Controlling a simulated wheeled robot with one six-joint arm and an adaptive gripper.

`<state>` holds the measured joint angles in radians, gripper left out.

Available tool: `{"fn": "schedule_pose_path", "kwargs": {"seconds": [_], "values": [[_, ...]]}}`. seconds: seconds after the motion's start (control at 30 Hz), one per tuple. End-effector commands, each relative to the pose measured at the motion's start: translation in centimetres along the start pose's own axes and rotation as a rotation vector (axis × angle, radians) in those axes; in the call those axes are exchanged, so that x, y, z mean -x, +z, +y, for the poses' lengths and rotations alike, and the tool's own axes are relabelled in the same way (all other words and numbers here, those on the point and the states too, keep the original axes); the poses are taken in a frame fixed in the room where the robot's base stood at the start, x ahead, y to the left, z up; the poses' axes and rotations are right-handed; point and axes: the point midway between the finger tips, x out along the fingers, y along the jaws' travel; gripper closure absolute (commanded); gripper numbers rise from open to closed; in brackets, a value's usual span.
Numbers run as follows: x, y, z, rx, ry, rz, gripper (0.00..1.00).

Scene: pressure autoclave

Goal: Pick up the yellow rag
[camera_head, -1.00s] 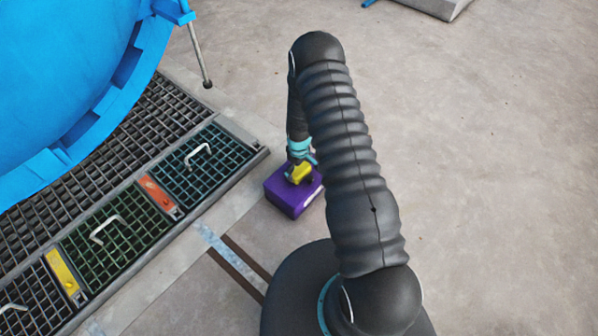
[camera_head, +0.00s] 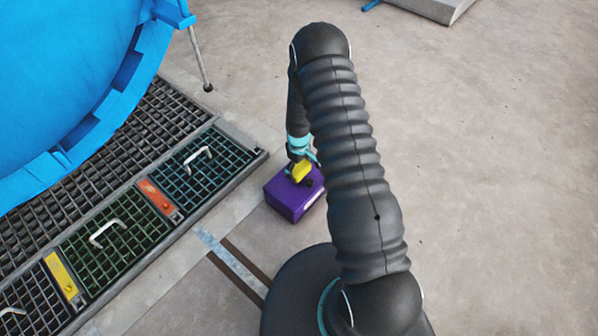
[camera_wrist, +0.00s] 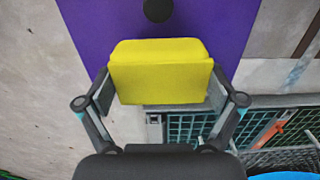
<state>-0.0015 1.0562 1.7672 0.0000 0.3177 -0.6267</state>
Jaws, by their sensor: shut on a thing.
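The yellow rag (camera_wrist: 160,72) is a folded block between the two fingers of my gripper (camera_wrist: 160,88) in the wrist view, with a finger at each side. My gripper is shut on it. In the head view the yellow rag (camera_head: 301,171) shows small at the end of my arm, over the purple box (camera_head: 290,200). The head view does not clearly show whether the rag still touches the box top. My arm hides part of the box's right side.
Floor gratings with white handles (camera_head: 198,153) lie to the left, beside a large blue vessel (camera_head: 60,70). A thin metal rod (camera_head: 200,60) stands at the vessel's edge. A dark round knob (camera_wrist: 157,10) is on the purple box. Open concrete floor lies to the right.

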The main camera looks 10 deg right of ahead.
Motion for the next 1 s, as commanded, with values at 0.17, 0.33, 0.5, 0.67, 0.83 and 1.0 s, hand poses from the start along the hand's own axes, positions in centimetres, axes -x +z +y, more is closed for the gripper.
{"fn": "schedule_pose_path", "kwargs": {"seconds": [0.17, 0.33, 0.5, 0.67, 0.83, 1.0], "values": [[2.4, 3.3, 0.8, -0.005, 0.000, 0.000, 0.42], [4.5, 6.7, 1.4, -0.004, 0.001, 0.001, 0.42], [6.1, 9.4, 1.9, -0.002, 0.000, 0.000, 0.42], [7.0, 10.8, 2.3, -0.001, 0.000, 0.000, 0.42], [7.3, 11.4, 2.3, 0.000, -0.001, -0.001, 0.42], [7.3, 11.5, 2.3, 0.000, -0.001, -0.001, 0.42]]}}
